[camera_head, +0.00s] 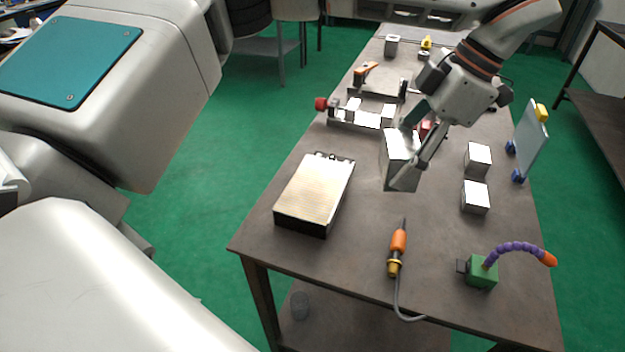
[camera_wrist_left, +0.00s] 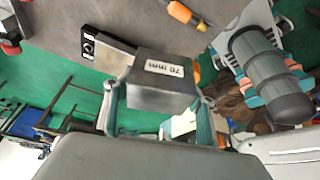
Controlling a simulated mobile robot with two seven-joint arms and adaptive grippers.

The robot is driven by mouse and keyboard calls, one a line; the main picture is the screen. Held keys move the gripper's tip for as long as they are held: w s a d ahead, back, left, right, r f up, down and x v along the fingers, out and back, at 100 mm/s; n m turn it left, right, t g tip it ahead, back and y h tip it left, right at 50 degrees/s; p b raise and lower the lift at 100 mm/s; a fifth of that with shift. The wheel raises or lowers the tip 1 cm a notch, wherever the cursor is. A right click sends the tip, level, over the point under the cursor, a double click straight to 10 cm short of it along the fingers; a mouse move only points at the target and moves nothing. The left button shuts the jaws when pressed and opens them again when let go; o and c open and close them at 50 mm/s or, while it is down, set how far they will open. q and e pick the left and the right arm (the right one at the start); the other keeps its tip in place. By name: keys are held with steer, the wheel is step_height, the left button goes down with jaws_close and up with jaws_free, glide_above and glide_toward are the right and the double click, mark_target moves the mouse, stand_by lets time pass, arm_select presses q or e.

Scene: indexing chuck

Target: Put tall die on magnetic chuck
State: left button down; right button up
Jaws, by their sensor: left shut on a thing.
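The tall die (camera_head: 399,158) is a grey metal block held above the table in the head view. My left gripper (camera_head: 412,152) is shut on it, with a finger on either side. In the left wrist view the die (camera_wrist_left: 160,88) shows a white label reading 70 mm between the fingers. The magnetic chuck (camera_head: 315,193) is a flat block with a pale ribbed top and dark sides, lying on the table left of the die and apart from it. Part of the chuck (camera_wrist_left: 115,56) also shows behind the die in the left wrist view.
Two smaller metal blocks (camera_head: 475,196) stand right of the die. An orange-handled tool (camera_head: 397,250) with a cable lies in front. A green base with a purple hose (camera_head: 483,271) is at front right. A fixture (camera_head: 365,117) stands behind. The chuck's top is clear.

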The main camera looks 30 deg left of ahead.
arm_select(q)
steer(key=a+r+n+t+h+p, duration=0.1)
steer(key=a+r+n+h+p, duration=0.15)
steer(key=a+n, duration=0.6)
steer(key=a+r+n+t+h+p, duration=0.1)
steer(key=a+r+n+h, duration=0.2)
steer(key=n, duration=1)
steer(key=a+r+n+t+h+p, duration=0.1)
steer(key=a+r+n+h+p, duration=0.15)
steer(key=a+n, duration=0.6)
steer(key=f+n, duration=0.1)
steer(key=f, duration=0.4)
steer(key=d+f, duration=0.1)
steer(key=f, duration=0.4)
steer(key=d+f+n, duration=0.1)
steer(key=f, duration=0.4)
steer(key=shift+w+d+n+t, duration=0.1)
steer(key=shift+w+n+t, duration=0.2)
steer(key=shift+w, duration=0.1)
steer(key=shift+f, duration=2.45)
arm_select(e)
steer(key=shift+g, duration=0.3)
steer(key=r, duration=0.1)
steer(key=s+d+r, duration=0.1)
steer(key=r, duration=0.2)
steer(key=shift+s+d, duration=0.15)
steer(key=shift+f, duration=0.1)
